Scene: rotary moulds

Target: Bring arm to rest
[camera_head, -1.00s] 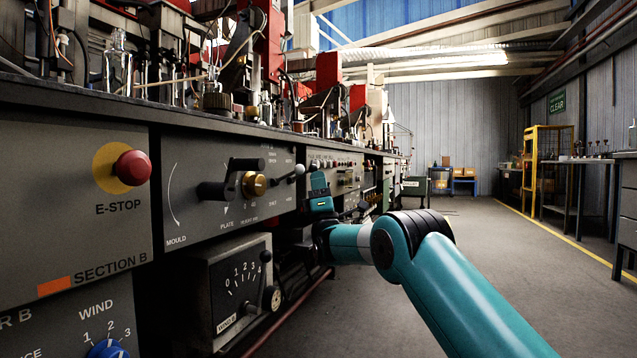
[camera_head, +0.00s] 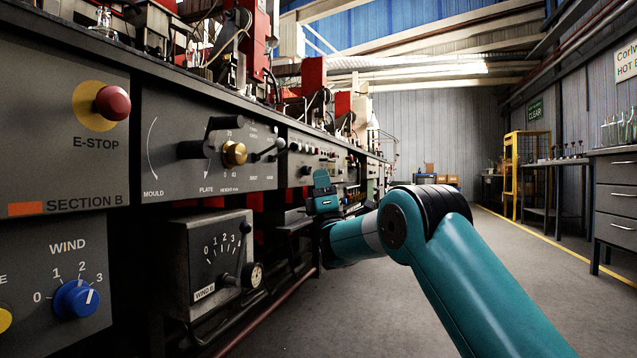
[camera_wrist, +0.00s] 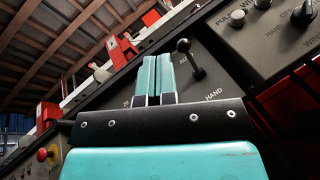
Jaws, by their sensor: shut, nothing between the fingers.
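My gripper shows as small teal fingers (camera_head: 322,186) at the end of my teal arm, pointing up beside the machine's front panel in the head view. In the wrist view its two teal fingers (camera_wrist: 154,78) are closed side by side, with nothing between them. Behind them is a dark panel with a black lever (camera_wrist: 189,58) marked HAND. I cannot tell the exact gap between fingers and panel. My forearm reaches from the lower right across the aisle toward the panel.
The long machine fills the left, with a red E-STOP button (camera_head: 112,103), a brass-centred handle (camera_head: 233,153), a blue WIND knob (camera_head: 76,298) and a jutting WIND B box (camera_head: 211,270). A grey drawer cabinet (camera_head: 616,203) stands right.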

